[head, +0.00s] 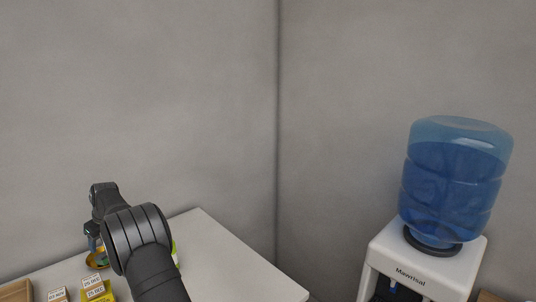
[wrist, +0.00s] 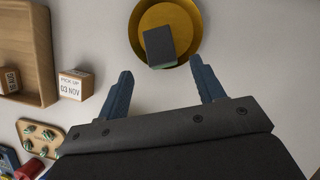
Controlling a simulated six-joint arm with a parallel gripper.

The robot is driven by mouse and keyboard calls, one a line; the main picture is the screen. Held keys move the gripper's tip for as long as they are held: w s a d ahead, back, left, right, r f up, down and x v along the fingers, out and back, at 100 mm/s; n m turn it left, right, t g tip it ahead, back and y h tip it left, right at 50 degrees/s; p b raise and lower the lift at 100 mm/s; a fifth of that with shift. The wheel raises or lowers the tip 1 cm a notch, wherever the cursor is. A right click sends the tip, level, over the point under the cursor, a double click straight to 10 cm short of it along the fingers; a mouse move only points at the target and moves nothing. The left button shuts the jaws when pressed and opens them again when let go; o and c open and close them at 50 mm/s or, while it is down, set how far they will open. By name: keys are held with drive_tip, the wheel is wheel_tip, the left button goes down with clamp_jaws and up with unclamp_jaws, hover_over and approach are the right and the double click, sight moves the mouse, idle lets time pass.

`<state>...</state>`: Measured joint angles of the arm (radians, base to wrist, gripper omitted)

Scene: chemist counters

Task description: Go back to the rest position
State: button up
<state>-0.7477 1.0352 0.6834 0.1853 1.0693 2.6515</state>
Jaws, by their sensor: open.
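My gripper (wrist: 161,66) is open, with its two blue fingers apart and nothing held between them. In the wrist view, a round golden dish (wrist: 188,20) lies just beyond the fingertips. A small dark grey box (wrist: 160,45) is in the dish, towards its near edge. In the head view, my gripper (head: 94,240) points down over the white counter (head: 225,272) at the lower left, above the dish (head: 97,264). My arm hides part of the counter.
A wooden tray (wrist: 47,60) and a date block (wrist: 75,86) are left of the fingers. A board with green pieces (wrist: 40,137) and a red object (wrist: 28,168) lie lower left. In the head view, a water dispenser (head: 428,262) stands right, and grey walls rise behind.

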sight(104, 254)
drive_tip(key=w+v, duration=0.1)
drive_tip(key=v, duration=0.4)
drive_tip(key=x, duration=0.7)
drive_tip(key=s+x, duration=0.1)
drive_tip(key=x, duration=0.3)
drive_tip(key=shift+a+f, duration=0.1)
drive_tip(key=shift+f, duration=0.35)
wheel_tip(104, 254, up, 5)
drive_tip(key=shift+r, duration=0.1)
drive_tip(key=w+d+r, duration=0.3)
drive_tip(key=d+r, duration=0.9)
drive_tip(key=d+f+n+g, duration=0.1)
drive_tip(key=d+n+g, duration=0.3)
drive_tip(key=d+n, duration=0.8)
drive_tip(key=d, duration=1.5)
drive_tip(key=shift+d+f+g+h, duration=0.15)
drive_tip(key=shift+f+g+h, duration=0.05)
drive_tip(key=shift+g+h, duration=0.1)
drive_tip(key=shift+o, duration=0.5)
